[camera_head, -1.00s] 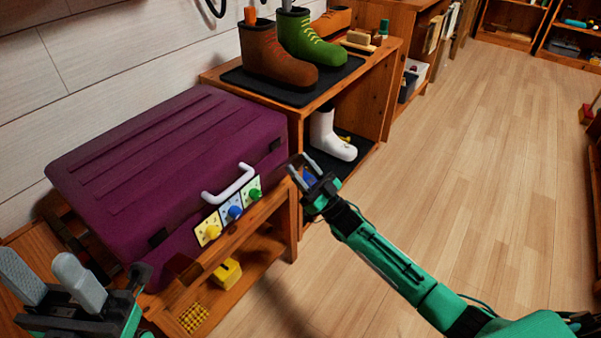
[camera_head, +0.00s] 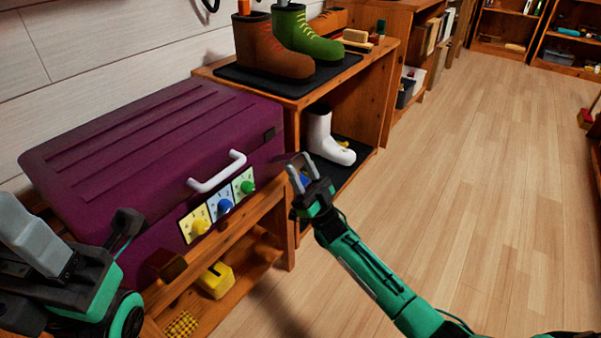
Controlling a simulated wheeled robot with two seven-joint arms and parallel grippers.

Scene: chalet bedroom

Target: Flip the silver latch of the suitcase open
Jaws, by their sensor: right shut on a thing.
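The purple suitcase (camera_head: 150,150) lies shut on a wooden shelf at left. No latch shows clearly as silver. My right gripper (camera_head: 299,172) is just right of the suitcase's front right corner, shut on a small blue thing that I cannot identify. My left gripper (camera_head: 38,238) is large at lower left, in front of the suitcase's left end and hiding part of it. I cannot tell its finger gap.
A wooden shelf unit behind holds brown (camera_head: 270,50) and green boots (camera_head: 305,42) on a dark mat, with a white boot (camera_head: 328,138) below. A yellow block (camera_head: 215,280) sits on the low shelf under the suitcase. The wooden floor (camera_head: 470,190) at right is clear.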

